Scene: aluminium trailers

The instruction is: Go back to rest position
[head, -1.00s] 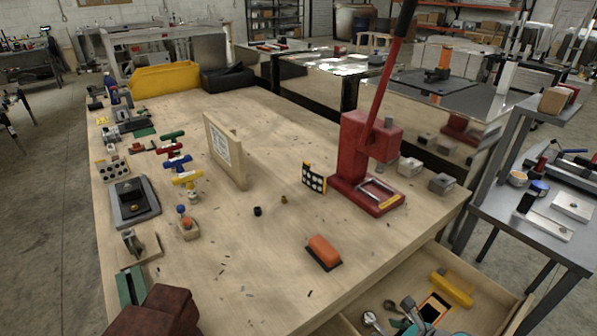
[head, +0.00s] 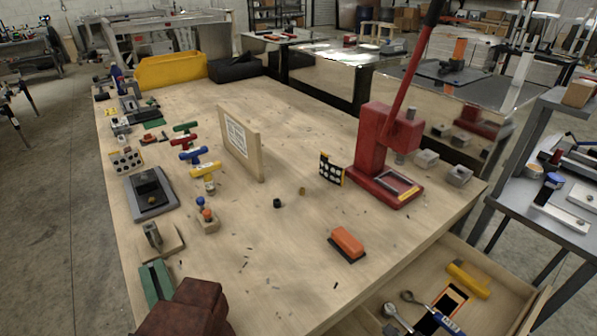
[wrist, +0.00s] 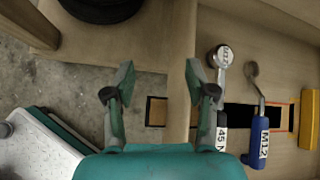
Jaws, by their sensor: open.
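My gripper (wrist: 159,82) shows in the wrist view with its two teal fingers spread apart. Nothing is between them. It hangs above the wooden edge of the open drawer (head: 515,290), with floor below to the left. I cannot see it in the head view. In the drawer lies a wrench with a blue handle marked M12 (wrist: 263,136), which also shows in the head view (head: 447,324). Left of it is a round-headed tool (wrist: 221,57), its lower part partly hidden behind my finger.
A yellow piece (head: 469,279) lies in the drawer. The wooden table (head: 290,150) holds a red lever press (head: 375,150), an orange-topped block (head: 347,243), an upright board (head: 240,142) and several small parts along the left. A grey side table (head: 560,220) stands at the right.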

